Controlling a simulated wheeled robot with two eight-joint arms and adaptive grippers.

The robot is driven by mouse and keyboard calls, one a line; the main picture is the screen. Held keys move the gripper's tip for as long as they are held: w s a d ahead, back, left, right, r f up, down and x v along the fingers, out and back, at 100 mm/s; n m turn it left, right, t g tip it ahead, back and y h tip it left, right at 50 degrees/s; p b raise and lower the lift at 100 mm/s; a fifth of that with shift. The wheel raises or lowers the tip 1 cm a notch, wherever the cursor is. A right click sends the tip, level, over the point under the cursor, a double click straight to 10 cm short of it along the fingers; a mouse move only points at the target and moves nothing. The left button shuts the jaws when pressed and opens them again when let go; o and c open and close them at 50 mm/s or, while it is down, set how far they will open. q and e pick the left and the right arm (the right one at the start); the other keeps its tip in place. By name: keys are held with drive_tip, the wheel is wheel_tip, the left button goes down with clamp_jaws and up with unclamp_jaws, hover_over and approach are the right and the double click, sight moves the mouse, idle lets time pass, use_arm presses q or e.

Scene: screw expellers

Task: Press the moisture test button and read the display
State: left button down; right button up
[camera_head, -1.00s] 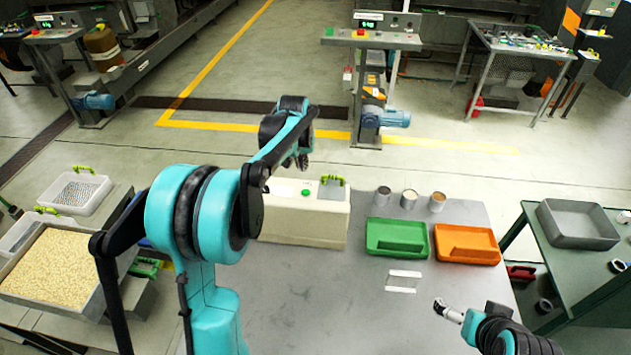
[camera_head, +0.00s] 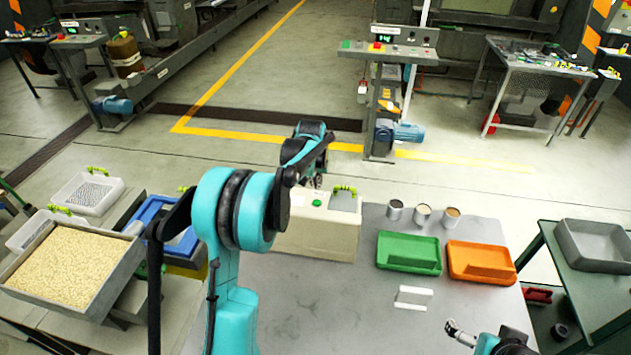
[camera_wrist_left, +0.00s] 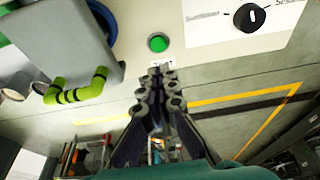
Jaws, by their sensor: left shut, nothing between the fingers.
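The moisture tester, a cream box (camera_head: 320,238), stands at the back left of the grey table. Its round green button (camera_head: 317,203) is on top and also shows in the left wrist view (camera_wrist_left: 158,42), with a partly covered label below it. My left gripper (camera_wrist_left: 160,72) is shut and empty, its tips just short of the button in the picture. In the head view the left gripper (camera_head: 318,182) is above the far edge of the box. No display is visible. My right gripper (camera_head: 453,328) is low over the table's front right; its jaws are too small to judge.
A grey lid with a green handle (camera_head: 345,189) sits beside the button. A black knob (camera_wrist_left: 249,17) is on the tester's white panel. Three cups (camera_head: 422,214), a green tray (camera_head: 408,252) and an orange tray (camera_head: 480,261) stand to the right.

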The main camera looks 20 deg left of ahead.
sight(317, 201)
use_arm(q)
drive_tip(key=x, duration=0.2)
drive_tip(key=b+x, duration=0.1)
drive_tip(key=x, duration=0.1)
drive_tip(key=b+x, duration=0.1)
drive_tip(key=x, duration=0.1)
drive_tip(key=shift+s+f, duration=0.3)
drive_tip(key=shift+f, duration=0.65)
drive_tip(key=shift+f, duration=0.1)
